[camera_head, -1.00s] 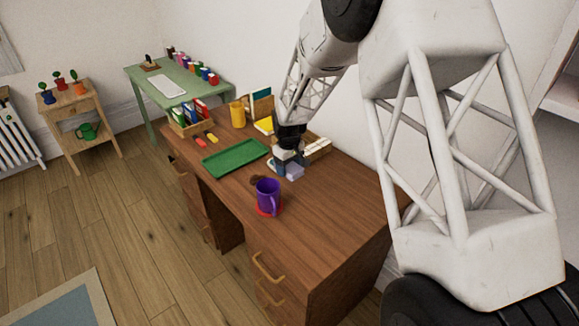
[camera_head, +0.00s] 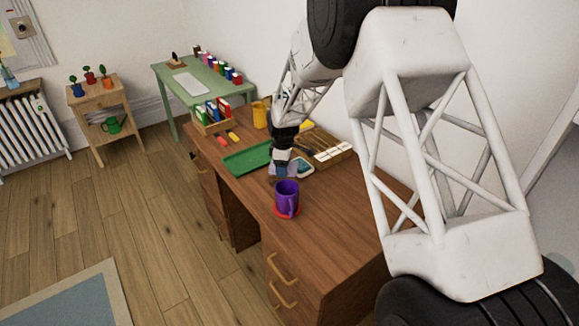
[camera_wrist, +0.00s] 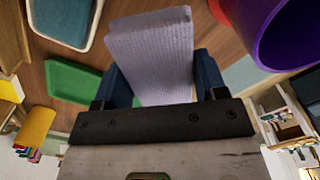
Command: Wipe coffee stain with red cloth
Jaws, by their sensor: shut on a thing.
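My gripper (camera_head: 283,170) is over the brown desk, just behind the purple mug (camera_head: 287,192). It is shut on a pale lavender ribbed cloth (camera_wrist: 150,50), which looks like a folded pad between the two blue fingers in the wrist view. No red cloth shows. The mug stands on a red coaster (camera_head: 285,213) and also shows close at the upper right of the wrist view (camera_wrist: 290,35). No brown stain is visible now; the gripper and cloth may cover it. Whether the cloth touches the desk, I cannot tell.
A green tray (camera_head: 245,160) lies left of the gripper. A small white-rimmed tray with a blue inside (camera_wrist: 65,20) is close by. A yellow cup (camera_head: 260,115) and a wooden box (camera_head: 328,147) stand farther back. The desk's front right (camera_head: 325,230) is clear.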

